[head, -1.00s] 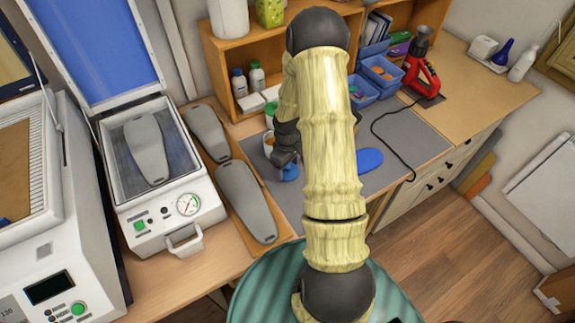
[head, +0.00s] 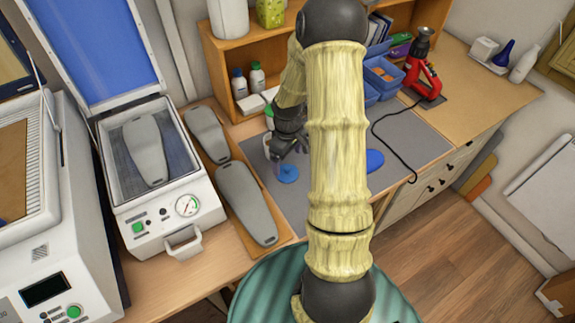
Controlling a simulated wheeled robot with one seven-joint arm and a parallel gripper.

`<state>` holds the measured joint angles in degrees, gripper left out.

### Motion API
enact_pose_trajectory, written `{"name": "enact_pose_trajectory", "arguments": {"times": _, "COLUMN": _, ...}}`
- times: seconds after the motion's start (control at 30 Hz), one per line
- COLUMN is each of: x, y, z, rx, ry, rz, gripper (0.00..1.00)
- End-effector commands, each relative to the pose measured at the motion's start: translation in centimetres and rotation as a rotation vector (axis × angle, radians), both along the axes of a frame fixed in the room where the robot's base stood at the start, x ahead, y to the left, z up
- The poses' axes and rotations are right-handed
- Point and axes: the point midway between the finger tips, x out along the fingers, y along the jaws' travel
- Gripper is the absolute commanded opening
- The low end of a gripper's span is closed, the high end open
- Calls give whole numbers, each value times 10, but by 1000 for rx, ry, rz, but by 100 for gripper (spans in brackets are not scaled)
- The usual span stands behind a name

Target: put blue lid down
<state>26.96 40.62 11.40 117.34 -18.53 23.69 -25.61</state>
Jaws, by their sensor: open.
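The blue lid (head: 288,174) is a small round blue piece on the grey mat (head: 405,137), left of my arm. My gripper (head: 287,153) is open just above and behind the lid, with its dark fingers apart from it as far as I can see. My pale arm hides part of the mat and the space right of the gripper. A light-coloured cup or jar (head: 267,143) stands close to the left of the gripper, partly hidden.
A flat blue oval piece (head: 375,160) lies right of my arm. Grey insole forms (head: 246,205) lie on a wooden board at left, beside an open press (head: 160,217). A red tool (head: 425,75) with a black cable stands at back right. Blue bins (head: 383,75) are behind.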

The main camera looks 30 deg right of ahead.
Motion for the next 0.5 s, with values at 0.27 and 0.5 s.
{"name": "enact_pose_trajectory", "arguments": {"times": 0.27, "x": 0, "y": -1, "z": 49, "rx": -1, "ry": -3, "rz": -2, "gripper": 89}}
{"name": "enact_pose_trajectory", "arguments": {"times": 0.5, "x": 0, "y": -1, "z": 69, "rx": 0, "ry": 0, "rz": -3, "gripper": 89}}
